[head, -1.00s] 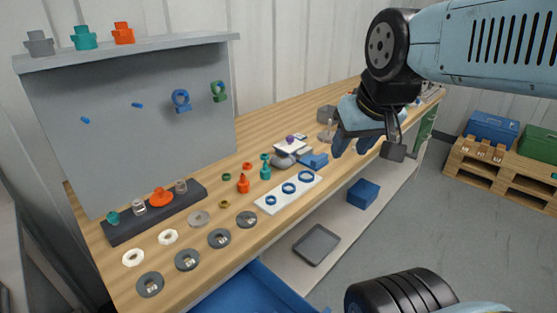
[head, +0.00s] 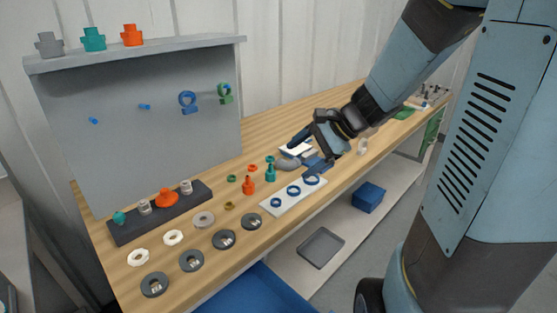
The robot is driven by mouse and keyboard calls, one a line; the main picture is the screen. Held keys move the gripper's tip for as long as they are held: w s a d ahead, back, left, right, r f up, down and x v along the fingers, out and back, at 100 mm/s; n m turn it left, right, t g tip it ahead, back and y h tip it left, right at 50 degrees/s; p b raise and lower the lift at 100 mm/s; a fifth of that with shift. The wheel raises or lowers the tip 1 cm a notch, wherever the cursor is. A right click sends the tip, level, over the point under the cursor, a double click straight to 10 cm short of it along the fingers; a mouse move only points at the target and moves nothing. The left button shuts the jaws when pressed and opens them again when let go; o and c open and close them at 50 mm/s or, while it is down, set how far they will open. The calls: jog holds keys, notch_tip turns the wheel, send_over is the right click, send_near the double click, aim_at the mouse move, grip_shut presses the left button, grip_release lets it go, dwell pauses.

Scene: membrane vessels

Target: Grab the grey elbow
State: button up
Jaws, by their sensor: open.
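The grey elbow (head: 287,163) lies on the wooden bench in the head view, just behind the white ring plate and beside the teal fitting. It is small in the picture and its right end is close to or behind my gripper. My gripper (head: 310,153) is open just to the right of the elbow, its dark blue fingers reaching left and down. Whether a finger touches the elbow cannot be told.
A white plate (head: 291,195) with blue rings lies in front. An orange fitting (head: 248,187) and a teal fitting (head: 270,171) stand to the left. A white block (head: 297,149) sits behind the gripper. A grey panel (head: 140,125) rises at the back left.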

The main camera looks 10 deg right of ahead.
jog(key=w+d+f+m+t, duration=0.2)
jog(key=w+d+f+m, duration=0.2)
jog(key=m, duration=0.1)
jog(key=w+d+f+m+t, duration=0.2)
jog(key=w+d+f+m, duration=0.2)
jog(key=w+m, duration=0.1)
jog(key=w+d+f+m+t, duration=0.3)
jog(key=w+d+f+m, duration=0.1)
jog(key=w+m, duration=0.1)
jog(key=shift+w+d+f+m, duration=0.1)
jog(key=shift+d+m, duration=0.15)
jog(key=shift+m, duration=0.15)
jog(key=shift+w+a+f, duration=0.1)
jog(key=shift+w+f, duration=0.05)
jog(key=shift+w, duration=0.1)
send_near(293, 162)
jog(key=shift+x, duration=4.3)
jog(key=shift+c, duration=0.5)
jog(key=shift+w+a, duration=0.1)
jog(key=shift+a, duration=0.05)
jog(key=c, duration=0.4)
jog(key=shift+c, duration=1.1)
